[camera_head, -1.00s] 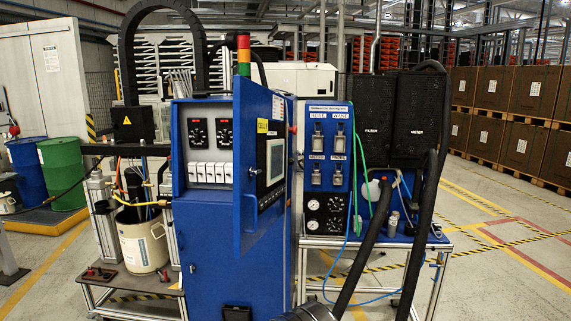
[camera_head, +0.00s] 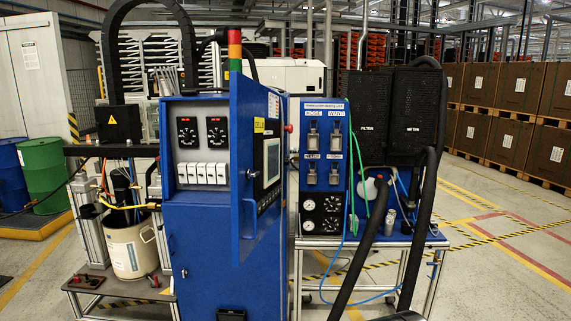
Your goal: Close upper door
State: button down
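The blue upper door (camera_head: 245,212) of the cabinet (camera_head: 215,245) stands open in the head view. It is swung out toward me from the right side of the cabinet opening. Its outer face, with a screen and buttons (camera_head: 272,165), is seen at a steep angle. The open compartment (camera_head: 202,140) shows two dark round-dial units above a row of white switches. A handle or latch (camera_head: 250,174) shows at the door's left edge. My gripper is not in view; only a dark piece at the bottom edge shows, which I cannot identify for sure.
A panel with gauges (camera_head: 322,202) and a metal-framed bench (camera_head: 440,243) stand right of the door. Thick black hoses (camera_head: 385,215) hang in front of it. A white bucket (camera_head: 132,250) stands at the left. Open floor lies to the right.

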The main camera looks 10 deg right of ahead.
aim_at(255, 112)
jog(key=z, duration=0.05)
jog(key=i, duration=1)
jog(key=k, duration=1.35)
jog(key=u, duration=0.5)
jog(key=i, duration=0.85)
jog(key=u, duration=0.4)
